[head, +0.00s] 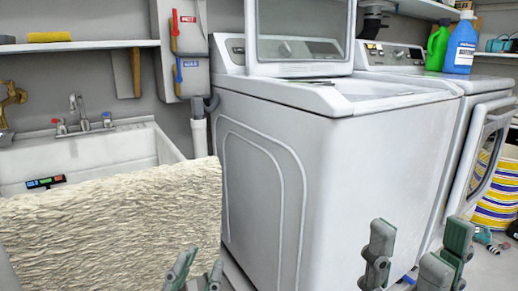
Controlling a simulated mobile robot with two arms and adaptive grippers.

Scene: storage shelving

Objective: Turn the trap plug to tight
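I cannot make out the trap plug in the head view. A white utility sink (100,155) stands at the left, and a cream, rough-textured towel or mat (110,225) covers its front and whatever lies below. A small dark strip with red, green and blue marks (45,183) shows above the cream edge. My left gripper (201,264) is at the bottom edge, in front of the cream piece's right end, fingers apart and partly cut off. My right gripper (416,250) is at the bottom right before the washer, fingers apart with nothing between them.
A white top-loading washer (270,170) with its lid up fills the middle. A front-loading machine (465,150) stands right of it, with bottles (461,45) on top. A grey pipe (199,135) runs down between sink and washer. A striped basket (497,195) stands far right.

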